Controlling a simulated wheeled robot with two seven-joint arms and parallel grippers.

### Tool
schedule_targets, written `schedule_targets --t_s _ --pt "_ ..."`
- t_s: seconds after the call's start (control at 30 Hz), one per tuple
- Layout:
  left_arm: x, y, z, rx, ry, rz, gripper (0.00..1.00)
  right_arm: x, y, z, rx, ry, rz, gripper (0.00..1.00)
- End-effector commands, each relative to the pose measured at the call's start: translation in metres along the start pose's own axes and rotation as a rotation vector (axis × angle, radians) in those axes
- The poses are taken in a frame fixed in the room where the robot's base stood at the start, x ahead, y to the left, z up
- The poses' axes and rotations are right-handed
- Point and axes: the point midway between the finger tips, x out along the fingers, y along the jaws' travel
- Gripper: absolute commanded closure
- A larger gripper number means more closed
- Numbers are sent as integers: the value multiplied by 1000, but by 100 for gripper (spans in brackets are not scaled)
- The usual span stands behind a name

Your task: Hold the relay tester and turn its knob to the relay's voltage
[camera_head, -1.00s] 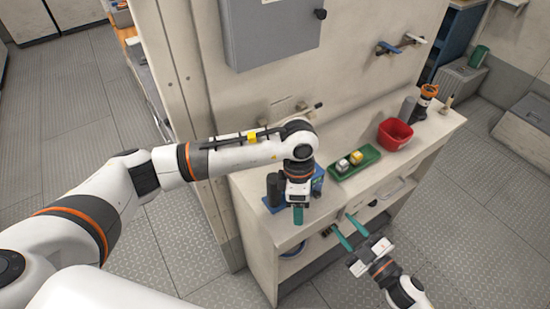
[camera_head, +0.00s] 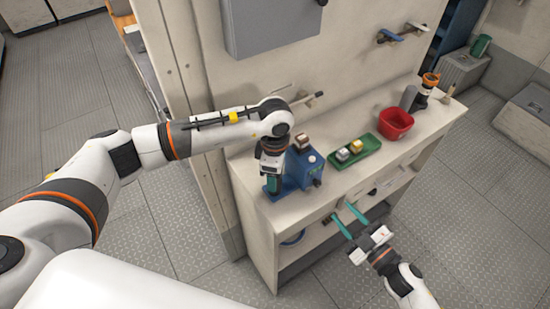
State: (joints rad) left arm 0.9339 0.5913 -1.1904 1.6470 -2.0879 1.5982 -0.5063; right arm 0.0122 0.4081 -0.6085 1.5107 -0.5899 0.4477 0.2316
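The relay tester (camera_head: 302,168) is a blue box near the left end of the bench top. A small brown-and-white block, perhaps a relay (camera_head: 302,142), shows at its top, with a pale round knob (camera_head: 311,159) to the right. Any markings are too small to read. My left gripper (camera_head: 273,184) points down at the tester's left side, with a teal finger showing. Its grip and any contact are unclear. My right gripper (camera_head: 343,211) is open and empty, its two teal fingers apart in front of the bench, right of the tester and lower in the picture.
A green tray (camera_head: 372,155) with a silver block and a yellow block lies right of the tester. A red bin (camera_head: 396,124) stands beyond it, then a dark orange-topped object (camera_head: 426,90). The wall rises behind the bench (camera_head: 321,198).

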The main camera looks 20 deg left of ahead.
Motion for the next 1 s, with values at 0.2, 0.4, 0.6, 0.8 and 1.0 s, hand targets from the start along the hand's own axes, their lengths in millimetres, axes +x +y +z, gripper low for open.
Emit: schedule_targets --t_s 0.2,0.4,0.6,0.8,1.0 --pt "23 0 0 -1 0 2 39 0 0 0 0 0 0 64" --pt "27 0 0 0 0 -1 39 0 0 0 0 0 0 64" --pt "27 0 0 0 0 -1 45 0 0 0 0 0 0 64" --pt "26 0 0 0 0 0 78 0 0 0 0 0 0 64" --pt "26 0 0 -1 0 -1 97 0 0 0 0 0 0 64"
